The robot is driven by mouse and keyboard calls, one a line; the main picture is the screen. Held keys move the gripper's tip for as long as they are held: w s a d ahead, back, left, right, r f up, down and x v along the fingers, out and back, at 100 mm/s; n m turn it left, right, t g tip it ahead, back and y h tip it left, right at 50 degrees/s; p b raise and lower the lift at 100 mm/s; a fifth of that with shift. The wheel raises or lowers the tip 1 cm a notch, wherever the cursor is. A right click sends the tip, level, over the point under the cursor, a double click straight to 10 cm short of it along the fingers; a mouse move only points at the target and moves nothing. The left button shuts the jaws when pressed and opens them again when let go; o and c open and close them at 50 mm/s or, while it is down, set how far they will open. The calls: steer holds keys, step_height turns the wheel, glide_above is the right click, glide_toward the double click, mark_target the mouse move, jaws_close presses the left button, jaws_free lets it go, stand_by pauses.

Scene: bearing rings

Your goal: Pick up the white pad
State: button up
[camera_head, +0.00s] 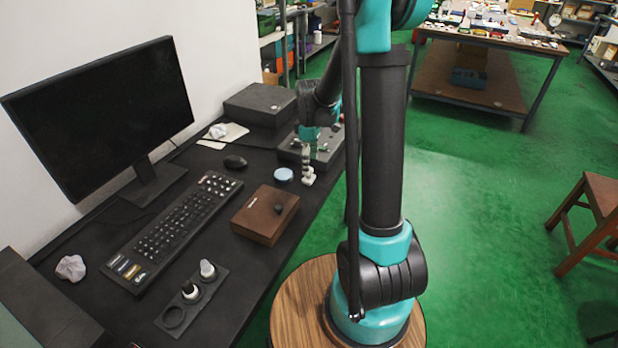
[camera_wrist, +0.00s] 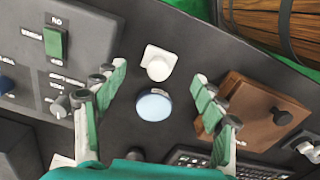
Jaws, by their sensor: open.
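A flat white pad (camera_head: 228,136) lies at the back of the desk near the wall, with a crumpled white piece on it. A small round pale blue-white disc (camera_head: 283,174) lies nearer, right of the mouse. The disc shows in the wrist view (camera_wrist: 153,105) between my fingers, below them and untouched. Beside it stands a white piece with a square base and round top (camera_wrist: 158,63). I cannot tell for certain which of these the task calls the white pad. My gripper (camera_wrist: 159,80) is open and empty, its fingers pointing down above the desk.
A grey control box (camera_wrist: 92,35) with a green switch stands left in the wrist view. A brown box (camera_head: 266,214) lies to the right of the keyboard (camera_head: 170,232). The black mouse (camera_head: 235,162) is close to the disc. A dark box (camera_head: 260,104) stands behind.

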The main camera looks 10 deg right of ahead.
steer(key=shift+w+a+f, duration=0.1)
steer(key=shift+f, duration=1.4)
steer(key=shift+w+a+f, duration=0.1)
steer(key=shift+f, duration=1.4)
steer(key=shift+c, duration=0.2)
steer(key=c, duration=1.5)
step_height(320, 180, up, 20)
steer(key=shift+r, duration=0.1)
